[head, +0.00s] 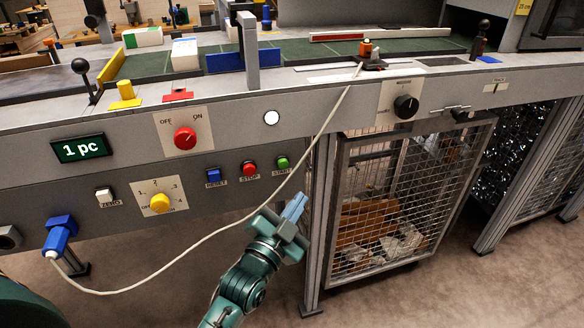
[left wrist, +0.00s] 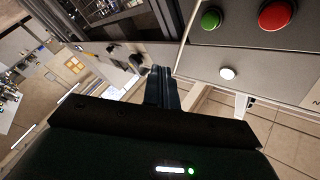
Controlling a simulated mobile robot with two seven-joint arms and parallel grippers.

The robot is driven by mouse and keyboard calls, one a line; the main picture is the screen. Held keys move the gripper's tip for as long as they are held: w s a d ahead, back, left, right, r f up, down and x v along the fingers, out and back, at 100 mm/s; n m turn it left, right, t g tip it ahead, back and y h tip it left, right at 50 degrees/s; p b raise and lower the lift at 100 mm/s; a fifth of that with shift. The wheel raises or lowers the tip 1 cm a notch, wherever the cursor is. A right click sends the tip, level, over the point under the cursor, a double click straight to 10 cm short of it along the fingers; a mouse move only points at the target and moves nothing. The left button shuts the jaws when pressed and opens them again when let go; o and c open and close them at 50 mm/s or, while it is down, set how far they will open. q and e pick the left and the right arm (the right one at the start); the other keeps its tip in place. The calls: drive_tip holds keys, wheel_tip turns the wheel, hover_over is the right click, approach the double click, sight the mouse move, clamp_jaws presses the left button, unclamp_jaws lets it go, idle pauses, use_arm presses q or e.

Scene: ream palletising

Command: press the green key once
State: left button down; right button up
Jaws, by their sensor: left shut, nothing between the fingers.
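The green key (head: 282,162), labelled START, is a round button on the front panel of the grey bench, to the right of the red STOP key (head: 249,168). It also shows at the top of the left wrist view (left wrist: 211,18). My left gripper (head: 295,206) is shut and empty, its fingers pointing up just below and slightly right of the green key in the head view. In the left wrist view the closed fingers (left wrist: 161,75) are left of and below the green key, with a visible gap between. My right gripper is not in view.
A blue RESET key (head: 213,175) is left of the red key. A white disc (head: 271,117) is on the panel above. A white cable (head: 208,238) loops across the panel near my gripper. A wire-mesh cage (head: 405,200) with scraps stands to the right.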

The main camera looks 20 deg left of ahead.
sight(283, 164)
use_arm(q)
drive_tip(key=shift+a, duration=0.1)
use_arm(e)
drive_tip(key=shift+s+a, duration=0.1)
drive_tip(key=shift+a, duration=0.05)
use_arm(q)
drive_tip(key=w+a+b, duration=0.3)
drive_tip(key=w+a, duration=0.2)
drive_tip(key=w, duration=0.2)
drive_tip(key=shift+w, duration=0.15)
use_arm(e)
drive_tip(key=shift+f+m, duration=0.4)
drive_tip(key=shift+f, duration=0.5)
use_arm(q)
drive_tip(key=shift+d, duration=0.1)
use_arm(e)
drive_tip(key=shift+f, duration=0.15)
use_arm(q)
drive_tip(key=shift+w, duration=0.1)
idle(0.9)
drive_tip(key=shift+w+a, duration=0.25)
